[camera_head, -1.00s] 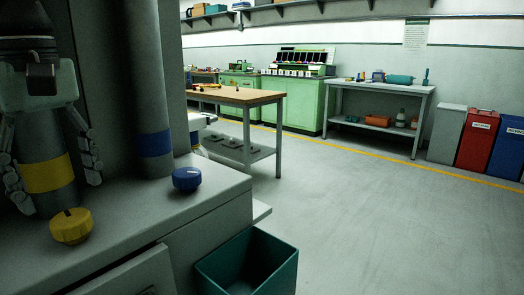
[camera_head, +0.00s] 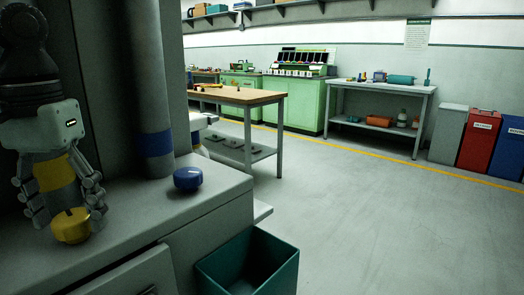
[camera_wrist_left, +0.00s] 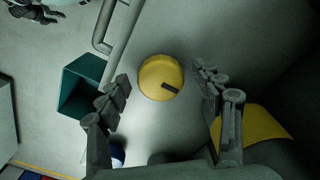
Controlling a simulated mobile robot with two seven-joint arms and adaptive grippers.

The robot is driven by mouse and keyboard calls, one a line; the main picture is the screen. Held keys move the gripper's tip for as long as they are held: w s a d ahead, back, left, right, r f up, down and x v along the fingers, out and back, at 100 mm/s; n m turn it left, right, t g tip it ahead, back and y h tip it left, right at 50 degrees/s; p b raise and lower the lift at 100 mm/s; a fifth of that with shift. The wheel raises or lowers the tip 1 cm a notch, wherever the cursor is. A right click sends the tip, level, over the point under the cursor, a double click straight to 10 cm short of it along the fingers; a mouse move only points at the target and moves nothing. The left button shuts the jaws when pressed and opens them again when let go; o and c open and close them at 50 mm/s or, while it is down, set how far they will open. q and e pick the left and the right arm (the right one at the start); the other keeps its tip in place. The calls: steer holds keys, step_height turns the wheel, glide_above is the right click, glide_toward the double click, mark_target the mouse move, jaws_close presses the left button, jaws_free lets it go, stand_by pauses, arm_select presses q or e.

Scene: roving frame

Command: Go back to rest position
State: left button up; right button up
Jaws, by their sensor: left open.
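My left gripper (camera_head: 68,208) comes in from the left in the head view and points down over the grey counter. It is open, with its fingers on either side of a yellow knob-like piece (camera_head: 71,226) with a dark mark. In the left wrist view the yellow piece (camera_wrist_left: 161,77) shows between the spread fingers (camera_wrist_left: 164,82), apart from both. A dark jointed part (camera_wrist_left: 35,11) at the top left edge of that view looks like my right gripper, too cut off to judge.
A blue knob (camera_head: 188,178) sits on the counter (camera_head: 140,220) to the right, by a grey post with a blue band (camera_head: 153,146). A teal bin (camera_head: 248,265) stands below the counter's right end. The floor (camera_head: 370,215) to the right is clear.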

arm_select(q)
steer(key=m, duration=0.5)
steer(key=shift+a, duration=0.1)
steer(key=m, duration=0.5)
steer(key=shift+w, duration=0.1)
steer(key=shift+a, duration=0.15)
